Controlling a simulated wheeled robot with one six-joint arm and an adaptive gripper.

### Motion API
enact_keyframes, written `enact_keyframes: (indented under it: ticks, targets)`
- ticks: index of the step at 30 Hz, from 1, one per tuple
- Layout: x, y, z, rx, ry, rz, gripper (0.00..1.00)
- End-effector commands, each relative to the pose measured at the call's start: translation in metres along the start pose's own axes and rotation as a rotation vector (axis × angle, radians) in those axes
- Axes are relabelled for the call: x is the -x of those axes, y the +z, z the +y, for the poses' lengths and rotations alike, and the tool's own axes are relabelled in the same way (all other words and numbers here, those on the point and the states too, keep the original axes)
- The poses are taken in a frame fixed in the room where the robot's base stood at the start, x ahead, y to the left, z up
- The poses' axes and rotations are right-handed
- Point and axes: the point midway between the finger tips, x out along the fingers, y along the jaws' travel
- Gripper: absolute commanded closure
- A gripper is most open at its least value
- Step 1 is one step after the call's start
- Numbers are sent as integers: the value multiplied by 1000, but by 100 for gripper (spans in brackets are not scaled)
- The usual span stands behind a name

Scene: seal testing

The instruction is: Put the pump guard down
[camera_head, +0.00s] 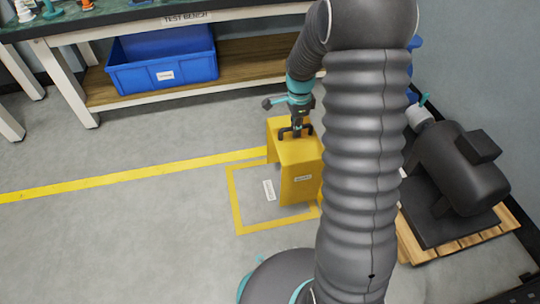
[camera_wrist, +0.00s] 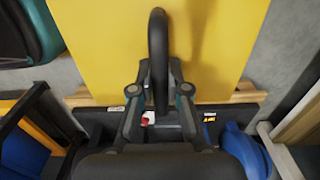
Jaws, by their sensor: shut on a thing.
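A dark pump motor (camera_head: 460,170) stands on a wooden pallet (camera_head: 465,243) at the right, by the wall. The test bench (camera_head: 240,14) is at the back, with a blue bin (camera_head: 165,72) on its lower shelf. The floor at the left is clear apart from a yellow line.

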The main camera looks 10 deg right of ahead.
Motion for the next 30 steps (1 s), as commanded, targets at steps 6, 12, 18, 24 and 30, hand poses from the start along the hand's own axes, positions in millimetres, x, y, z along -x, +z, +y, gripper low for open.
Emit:
enact_keyframes:
  ticks: [6,12,18,24,30]
  targets:
    - [-24,37,-15,6,-1,0,100]
    - [-42,65,-27,4,-1,0,100]
    - [-49,78,-32,2,-3,0,100]
    - [-62,78,-32,2,-1,0,100]
    - [-87,78,-32,2,-1,0,100]
